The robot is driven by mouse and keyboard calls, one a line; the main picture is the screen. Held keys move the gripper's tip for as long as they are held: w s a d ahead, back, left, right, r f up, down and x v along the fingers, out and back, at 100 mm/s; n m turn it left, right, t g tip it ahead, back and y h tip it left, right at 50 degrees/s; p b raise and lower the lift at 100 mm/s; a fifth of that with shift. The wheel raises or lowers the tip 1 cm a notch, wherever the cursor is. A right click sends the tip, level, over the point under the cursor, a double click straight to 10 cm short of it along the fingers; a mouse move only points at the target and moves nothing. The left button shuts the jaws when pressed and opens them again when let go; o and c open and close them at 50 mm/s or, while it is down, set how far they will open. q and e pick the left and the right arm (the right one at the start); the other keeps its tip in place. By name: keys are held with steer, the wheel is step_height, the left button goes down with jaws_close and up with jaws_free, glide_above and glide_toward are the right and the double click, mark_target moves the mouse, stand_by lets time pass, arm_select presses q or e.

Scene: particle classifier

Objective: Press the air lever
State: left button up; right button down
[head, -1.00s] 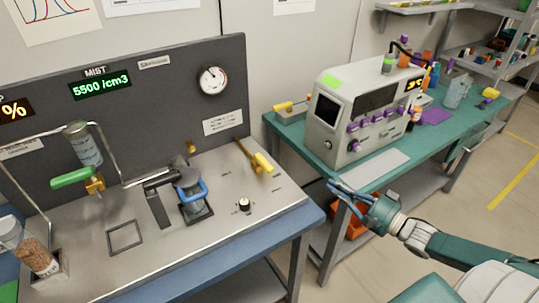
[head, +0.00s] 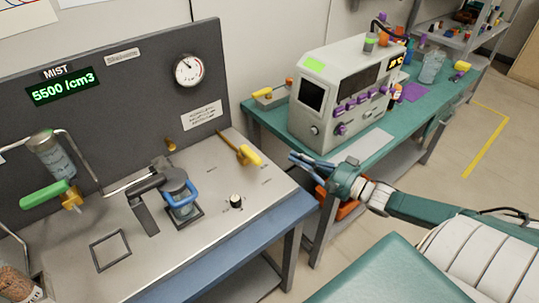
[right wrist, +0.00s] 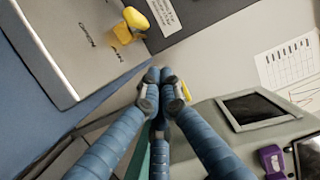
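A lever with a yellow handle (head: 249,156) stands at the right end of the grey bench top, below the gauge and a white label. I take it to be the air lever, but its own label is too small to read. It also shows at the top of the right wrist view (right wrist: 131,24). My right gripper (head: 292,158) is to the right of this lever, apart from it, over the gap between the two benches. In the right wrist view its blue fingers converge and the tips (right wrist: 161,76) sit together with nothing between them. My left gripper is out of view.
A grey instrument box (head: 340,95) stands on the green table to the right, close to my right gripper.

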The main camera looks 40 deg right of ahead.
mark_target(251, 157)
steer(key=x, duration=0.7)
steer(key=shift+w+r, duration=0.1)
steer(key=a+p, duration=0.1)
steer(key=a, duration=0.1)
steer(key=shift+s+a+p, duration=0.25)
steer(key=shift+a+p, duration=0.05)
steer(key=shift+p, duration=0.1)
steer(key=shift+s+a, duration=0.15)
steer(key=shift+a, duration=0.4)
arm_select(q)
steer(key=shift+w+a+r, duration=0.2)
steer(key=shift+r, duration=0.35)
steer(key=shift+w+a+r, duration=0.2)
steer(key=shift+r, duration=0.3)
arm_select(e)
steer(key=shift+a, duration=0.1)
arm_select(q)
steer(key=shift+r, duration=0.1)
arm_select(e)
steer(key=shift+a+h+p, duration=0.2)
steer(key=shift+h+p, duration=0.1)
steer(key=shift+p, duration=0.15)
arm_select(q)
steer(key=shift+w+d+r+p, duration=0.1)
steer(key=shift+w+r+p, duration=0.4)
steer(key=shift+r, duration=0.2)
arm_select(e)
steer(key=shift+s+a+m+t+h, duration=0.15)
steer(key=shift+m+t+h, duration=0.15)
steer(key=shift+m+h, duration=0.3)
